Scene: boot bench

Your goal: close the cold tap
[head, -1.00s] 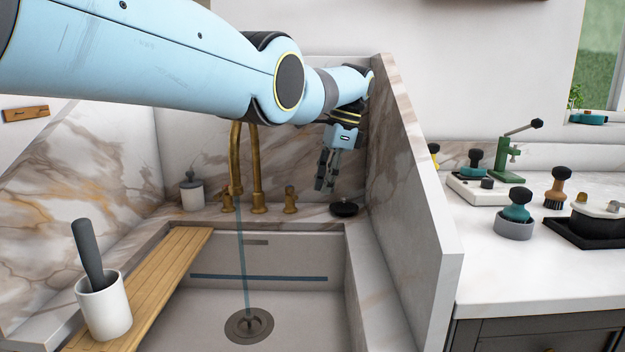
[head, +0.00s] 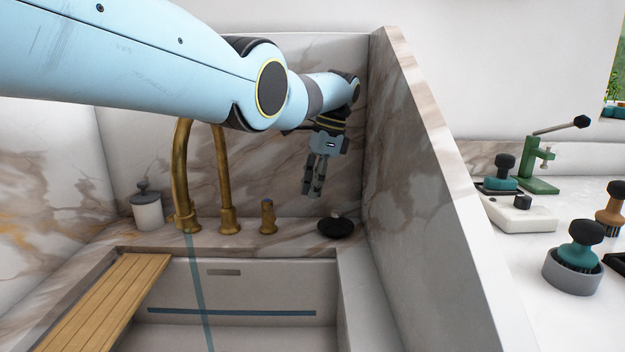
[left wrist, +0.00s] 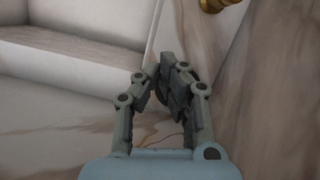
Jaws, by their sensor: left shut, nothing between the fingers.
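Brass tap fittings stand on the marble ledge behind the sink. They include a tall curved spout (head: 181,170), an upright brass pipe (head: 226,190) and a short brass handle (head: 267,217) on the right. A thin water stream (head: 199,285) falls from the spout into the sink. My left gripper (head: 312,193) is shut and empty, above the ledge and to the right of the short handle, apart from it. In the left wrist view its fingertips (left wrist: 170,62) meet, and part of a brass fitting (left wrist: 214,4) shows at the top edge. My right gripper is not in view.
A black round dish (head: 336,228) lies on the ledge below my left gripper. A marble partition (head: 425,190) rises on the right. A lidded jar (head: 147,210) stands left of the spout. A wooden slatted board (head: 105,312) spans the sink's left side.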

